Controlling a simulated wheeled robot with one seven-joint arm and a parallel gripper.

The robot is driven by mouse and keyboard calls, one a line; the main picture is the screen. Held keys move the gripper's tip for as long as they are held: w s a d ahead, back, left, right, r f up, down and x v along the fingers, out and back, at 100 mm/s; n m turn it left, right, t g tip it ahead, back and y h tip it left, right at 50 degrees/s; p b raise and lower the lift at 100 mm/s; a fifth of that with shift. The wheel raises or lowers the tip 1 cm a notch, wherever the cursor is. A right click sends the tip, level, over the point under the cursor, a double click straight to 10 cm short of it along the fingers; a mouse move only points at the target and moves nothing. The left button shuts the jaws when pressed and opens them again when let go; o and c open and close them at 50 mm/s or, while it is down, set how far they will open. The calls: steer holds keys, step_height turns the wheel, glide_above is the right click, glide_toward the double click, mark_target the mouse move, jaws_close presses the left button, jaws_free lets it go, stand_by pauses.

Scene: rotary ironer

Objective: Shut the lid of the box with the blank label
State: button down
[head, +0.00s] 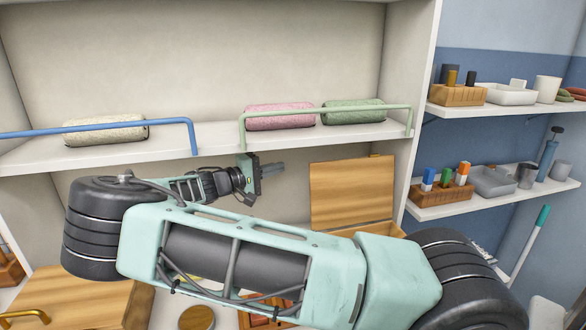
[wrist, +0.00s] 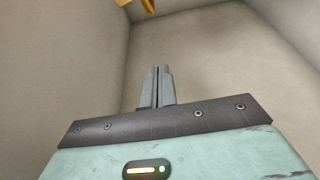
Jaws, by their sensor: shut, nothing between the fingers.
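A wooden box (head: 372,230) stands in the lower compartment, right of centre, with its lid (head: 350,192) standing up open. My arm hides most of the box's body, and I see no label on it. A second wooden box (head: 75,298) with a brass handle (head: 25,316) is at the lower left; its top looks flat, and no label shows. My gripper (head: 278,168) is left of the raised lid, apart from it, just under the shelf. In the wrist view the fingers (wrist: 156,72) are together and empty, and an orange-brown piece (wrist: 148,5) shows at the top edge.
The shelf (head: 215,141) above my gripper holds rolled towels (head: 280,117) behind a blue rail (head: 100,127) and a green rail (head: 330,108). A partition (head: 410,90) stands to the right. A round wooden piece (head: 197,318) lies below my arm. Side shelves (head: 490,197) hold small items.

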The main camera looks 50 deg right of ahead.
steer(key=s+d+p, duration=0.5)
steer(key=d+p, duration=0.1)
steer(key=d, duration=0.1)
steer(key=shift+s, duration=0.25)
stand_by(0.4)
